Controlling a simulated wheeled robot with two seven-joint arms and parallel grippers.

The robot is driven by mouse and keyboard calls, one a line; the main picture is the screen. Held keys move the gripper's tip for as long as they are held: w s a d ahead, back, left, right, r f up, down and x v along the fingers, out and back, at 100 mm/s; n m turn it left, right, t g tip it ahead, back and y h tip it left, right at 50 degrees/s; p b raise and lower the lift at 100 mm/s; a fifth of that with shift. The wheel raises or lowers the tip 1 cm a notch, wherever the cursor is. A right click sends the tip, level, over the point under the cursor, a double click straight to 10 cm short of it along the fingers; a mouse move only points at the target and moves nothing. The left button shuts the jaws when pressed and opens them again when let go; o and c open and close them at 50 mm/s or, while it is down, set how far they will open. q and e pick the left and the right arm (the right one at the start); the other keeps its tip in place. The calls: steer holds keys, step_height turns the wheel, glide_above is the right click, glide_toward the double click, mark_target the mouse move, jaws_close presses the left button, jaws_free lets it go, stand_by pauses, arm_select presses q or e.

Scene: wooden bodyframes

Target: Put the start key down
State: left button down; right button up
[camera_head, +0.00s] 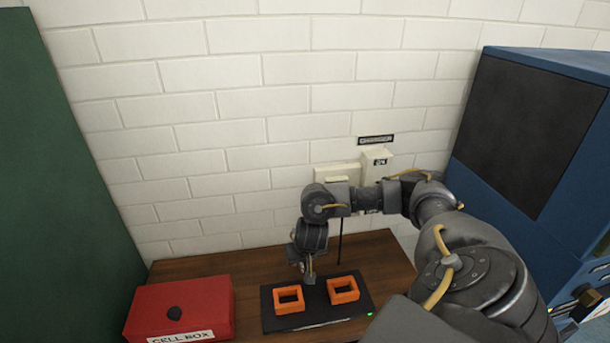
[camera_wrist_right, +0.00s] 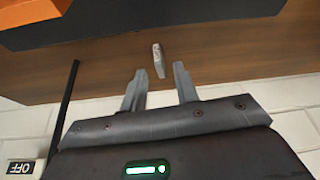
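The start key (camera_wrist_right: 158,60) looks like a small grey metal piece on the brown wooden table top (camera_wrist_right: 215,60). In the right wrist view it lies just beyond my right fingertips, between their lines and apart from both fingers. My right gripper (camera_wrist_right: 156,78) is open, with a clear gap between its two grey fingers. In the head view my right gripper (camera_head: 309,279) points down low over the table, just behind the black pad (camera_head: 318,314). I cannot make out the key in the head view. My left gripper is not in view.
Two orange frames (camera_head: 289,308) (camera_head: 357,292) sit on the pad. A red cell box (camera_head: 205,298) stands at the left. A wall unit (camera_head: 376,165) with a hanging black cord is behind my right arm. A blue cabinet (camera_head: 467,140) stands at the right.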

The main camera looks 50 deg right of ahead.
steer(key=p+v, duration=0.5)
steer(key=v, duration=0.4)
steer(key=shift+r+p, duration=0.35)
steer(key=shift+s+a, duration=0.15)
